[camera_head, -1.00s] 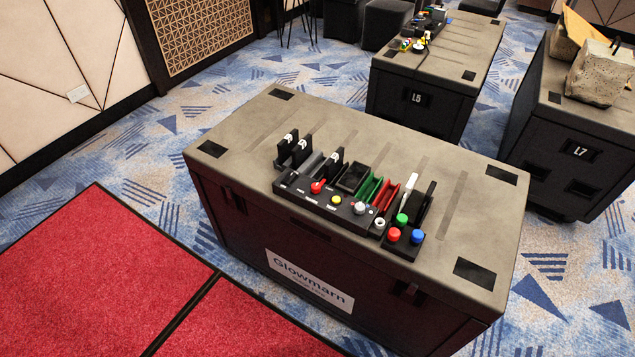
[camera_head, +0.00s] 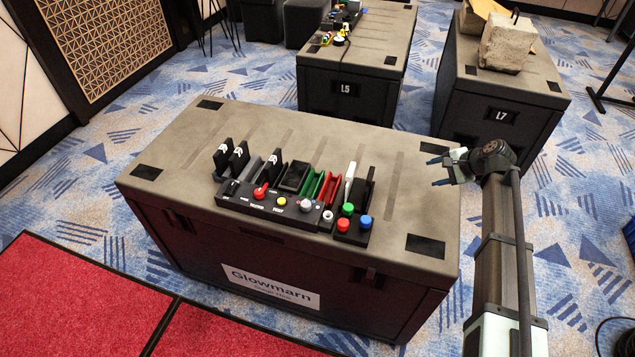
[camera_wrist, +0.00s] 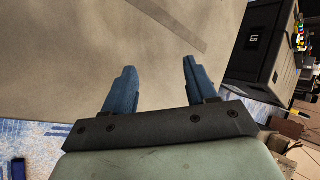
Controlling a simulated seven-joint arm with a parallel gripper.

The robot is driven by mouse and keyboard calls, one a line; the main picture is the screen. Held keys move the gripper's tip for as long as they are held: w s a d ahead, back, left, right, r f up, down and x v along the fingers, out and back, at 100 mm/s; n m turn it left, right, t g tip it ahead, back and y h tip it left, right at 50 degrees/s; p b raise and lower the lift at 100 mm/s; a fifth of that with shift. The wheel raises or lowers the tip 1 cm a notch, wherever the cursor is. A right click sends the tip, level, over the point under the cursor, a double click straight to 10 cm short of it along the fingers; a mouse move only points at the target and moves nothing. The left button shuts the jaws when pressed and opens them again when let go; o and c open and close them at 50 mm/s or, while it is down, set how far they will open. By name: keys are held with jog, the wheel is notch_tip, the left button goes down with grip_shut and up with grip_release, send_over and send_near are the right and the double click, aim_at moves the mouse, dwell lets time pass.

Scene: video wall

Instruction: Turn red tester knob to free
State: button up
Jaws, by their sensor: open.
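The red tester knob (camera_head: 260,192) sits on the left part of a black control panel (camera_head: 285,207) on top of the large dark case (camera_head: 280,138). The small lettering beside the knob is too small to read surely. My gripper (camera_head: 435,170) is at the case's right side, well to the right of the knob and apart from it. In the wrist view its two blue fingers (camera_wrist: 155,85) are spread, with nothing between them and the bare case top beyond. The knob does not show in the wrist view.
Upright black devices (camera_head: 240,158) and colored trays stand behind the panel. Green, red and blue buttons (camera_head: 364,221) are at its right end. The case top's right side is clear.

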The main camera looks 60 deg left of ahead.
jog(key=s+a+r+g, duration=0.2)
jog(key=s+a+r, duration=0.2)
jog(key=s+a, duration=0.6)
notch_tip(320, 180, up, 6)
jog(key=n+h, duration=0.3)
jog(key=h, duration=0.6)
send_over(259, 191)
jog(key=w+a, duration=0.1)
jog(key=w, duration=0.5)
jog(key=x, duration=0.9)
jog(key=s+x, duration=0.1)
jog(key=x, duration=0.3)
jog(key=shift+a, duration=0.2)
jog(key=shift+c, duration=0.5)
jog(key=c, duration=1)
jog(key=shift+o, duration=0.2)
